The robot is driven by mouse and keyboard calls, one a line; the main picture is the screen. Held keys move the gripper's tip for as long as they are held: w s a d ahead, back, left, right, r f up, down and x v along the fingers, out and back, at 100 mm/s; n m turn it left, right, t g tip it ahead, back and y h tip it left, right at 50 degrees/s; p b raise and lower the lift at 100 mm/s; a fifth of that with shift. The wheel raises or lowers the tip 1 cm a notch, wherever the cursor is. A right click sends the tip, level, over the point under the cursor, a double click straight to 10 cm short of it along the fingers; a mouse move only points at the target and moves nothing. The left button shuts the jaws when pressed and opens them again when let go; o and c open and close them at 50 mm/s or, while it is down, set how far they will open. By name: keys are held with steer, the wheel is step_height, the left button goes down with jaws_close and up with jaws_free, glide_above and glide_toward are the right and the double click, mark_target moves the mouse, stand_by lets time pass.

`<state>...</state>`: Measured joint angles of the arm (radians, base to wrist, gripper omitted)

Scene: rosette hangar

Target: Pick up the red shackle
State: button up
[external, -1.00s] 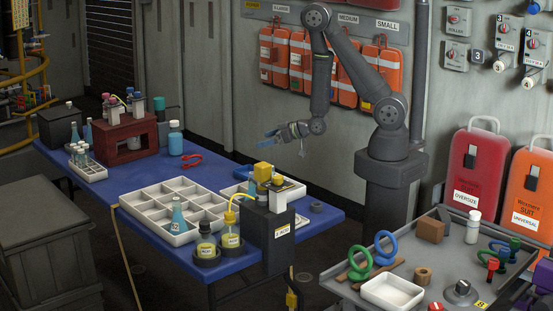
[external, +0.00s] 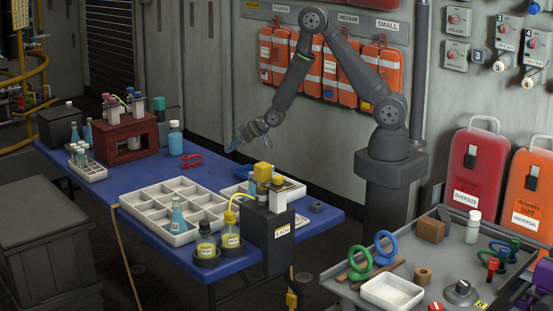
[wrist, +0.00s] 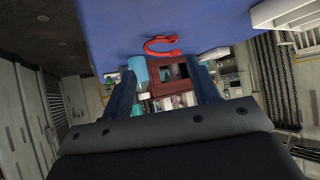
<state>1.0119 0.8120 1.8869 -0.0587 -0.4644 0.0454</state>
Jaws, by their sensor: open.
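In the wrist view the red shackle (wrist: 162,46) shows as a U shape on the blue surface, beyond the fingertips. My gripper (external: 232,147) is above the table's back edge, to the right of the shackle and higher than it, with its blue fingers angled down and left. In the wrist view my gripper (wrist: 165,80) is open, its two blue fingers apart with nothing held between them.
A blue bottle (external: 175,140) stands close left of the shackle, with a dark red rack (external: 125,140) farther left. A white divided tray (external: 160,194) lies in front. A black box unit (external: 268,240) stands at the right. The blue tabletop (external: 215,175) around the shackle is clear.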

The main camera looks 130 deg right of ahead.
steer(key=w+d+r+g+y, duration=0.2)
steer(key=w+d+r, duration=0.1)
steer(key=w+d, duration=0.35)
steer(key=g+y, duration=0.1)
steer(key=y, duration=0.2)
glide_toward(186, 157)
steer(key=shift+m, duration=0.3)
steer(key=x, duration=0.9)
steer(key=shift+w+a+f, duration=0.2)
steer(key=shift+w+f, duration=0.15)
steer(key=shift+w, duration=0.05)
jaws_close()
